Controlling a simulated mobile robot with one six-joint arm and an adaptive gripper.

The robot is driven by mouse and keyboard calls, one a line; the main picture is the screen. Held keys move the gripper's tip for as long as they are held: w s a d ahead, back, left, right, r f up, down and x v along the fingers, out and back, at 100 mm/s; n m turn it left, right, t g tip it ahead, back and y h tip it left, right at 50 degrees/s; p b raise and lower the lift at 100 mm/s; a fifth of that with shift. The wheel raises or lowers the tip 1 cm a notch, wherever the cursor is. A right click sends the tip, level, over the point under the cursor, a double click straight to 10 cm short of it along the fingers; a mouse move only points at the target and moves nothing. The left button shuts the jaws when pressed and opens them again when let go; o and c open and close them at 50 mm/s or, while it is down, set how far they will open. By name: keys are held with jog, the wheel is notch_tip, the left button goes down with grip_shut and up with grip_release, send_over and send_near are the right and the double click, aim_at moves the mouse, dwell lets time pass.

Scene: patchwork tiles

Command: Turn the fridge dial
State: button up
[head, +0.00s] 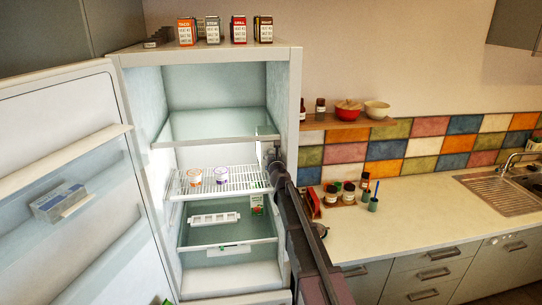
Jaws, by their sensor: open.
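The fridge (295,75) stands open, its door (70,85) swung out to the left. A small pale housing (267,131) sits on the inner right wall, just above the wire shelf. I cannot make out a dial on it; the picture is small and my arm covers part of that wall. My gripper (270,160) is inside the fridge at the right, just below the housing and over the right end of the wire shelf. It is open and appears to hold nothing. I cannot tell whether it touches anything.
Several boxes (239,30) stand on top of the fridge. A counter (430,205) with jars adjoins on the right.

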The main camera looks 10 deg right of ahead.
grip_shut()
jog(key=n, duration=0.5)
jog(key=shift+n, duration=0.3)
dwell(0.3)
grip_release()
